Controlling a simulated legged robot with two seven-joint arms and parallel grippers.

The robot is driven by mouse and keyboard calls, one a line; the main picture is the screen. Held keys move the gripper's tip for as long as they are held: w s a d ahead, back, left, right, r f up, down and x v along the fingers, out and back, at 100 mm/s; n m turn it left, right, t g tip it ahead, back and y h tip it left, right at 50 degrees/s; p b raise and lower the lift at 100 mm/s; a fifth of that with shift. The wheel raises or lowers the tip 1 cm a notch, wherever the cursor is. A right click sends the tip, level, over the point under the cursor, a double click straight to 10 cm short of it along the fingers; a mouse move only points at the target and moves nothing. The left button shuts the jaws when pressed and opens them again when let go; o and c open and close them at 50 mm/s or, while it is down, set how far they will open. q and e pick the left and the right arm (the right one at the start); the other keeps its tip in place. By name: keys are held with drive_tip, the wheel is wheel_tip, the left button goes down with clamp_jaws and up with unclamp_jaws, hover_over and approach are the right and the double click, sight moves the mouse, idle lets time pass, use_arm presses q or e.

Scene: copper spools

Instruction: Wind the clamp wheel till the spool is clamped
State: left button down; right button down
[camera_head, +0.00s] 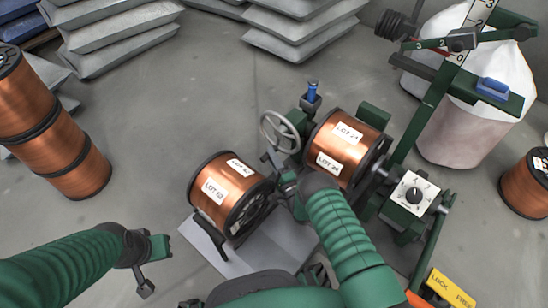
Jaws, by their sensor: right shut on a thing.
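The clamp wheel (280,132), a pale spoked handwheel, stands at the left end of a green winding stand. A copper spool (338,146) with "LOT 24" labels lies on its side in the stand, right of the wheel. My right arm rises from the bottom, and my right gripper (273,160) is at the wheel's lower edge, shut on the wheel; its fingertips are small and partly hidden. My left gripper (153,266) hangs at the lower left, away from the stand and holding nothing visible; its finger gap is unclear.
A second copper spool (222,200) lies on a grey plate (205,240) beside my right forearm. A dial box (413,195) and a green post stand at the right. Stacked spools (60,150) are at the left, a white sack (465,140) at the right.

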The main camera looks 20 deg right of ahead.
drive_tip(key=c, duration=1.2)
unclamp_jaws()
drive_tip(key=shift+a+f, duration=0.1)
drive_tip(key=shift+f, duration=0.3)
drive_tip(key=shift+r, duration=0.15)
